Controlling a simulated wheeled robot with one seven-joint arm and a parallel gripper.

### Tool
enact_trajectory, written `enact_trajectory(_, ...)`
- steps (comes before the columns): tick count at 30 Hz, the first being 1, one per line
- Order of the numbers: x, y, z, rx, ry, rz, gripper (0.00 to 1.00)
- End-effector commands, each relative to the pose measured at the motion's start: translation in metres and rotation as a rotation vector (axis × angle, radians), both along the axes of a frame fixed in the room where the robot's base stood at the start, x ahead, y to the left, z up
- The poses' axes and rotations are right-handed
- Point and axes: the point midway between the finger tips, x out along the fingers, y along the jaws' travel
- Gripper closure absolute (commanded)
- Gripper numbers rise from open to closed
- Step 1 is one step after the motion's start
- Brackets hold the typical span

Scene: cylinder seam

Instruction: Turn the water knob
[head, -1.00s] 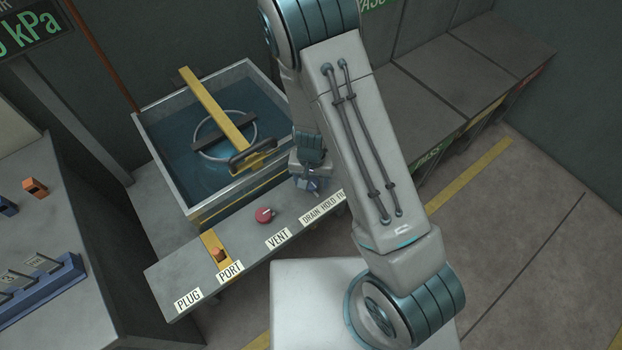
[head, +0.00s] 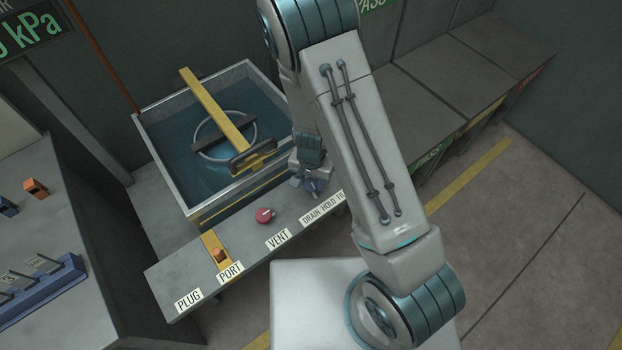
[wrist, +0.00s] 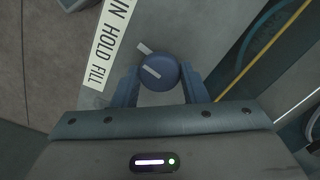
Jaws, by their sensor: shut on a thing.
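The water knob is a blue round knob with a pale pointer bar (wrist: 158,70). In the wrist view it sits between the two fingers of my gripper (wrist: 160,88), which is shut on it. The pointer bar is slanted toward the upper left, and a pale mark lies just outside the knob's edge. The label "DRAIN HOLD FILL" (wrist: 110,45) runs beside the knob and is partly cut off in the wrist view. In the head view my gripper (head: 314,188) is at the shelf behind that label, and my arm hides part of the area.
A water tank (head: 150,150) with a yellow bar (head: 215,108) and a black handle (head: 252,158) stands behind the shelf. A red vent knob (head: 265,215) and an orange port piece (head: 219,255) are left of my gripper. A side bench (head: 60,200) stands at the left.

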Motion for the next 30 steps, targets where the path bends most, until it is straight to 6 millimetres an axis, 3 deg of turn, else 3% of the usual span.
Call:
enact_trajectory(15,0.0001,0.0,0.0007,0.0,0.0,-0.34,0.83)
enact_trajectory(30,0.0003,-0.0001,0.0003,0.001,0.0,-0.419,0.83)
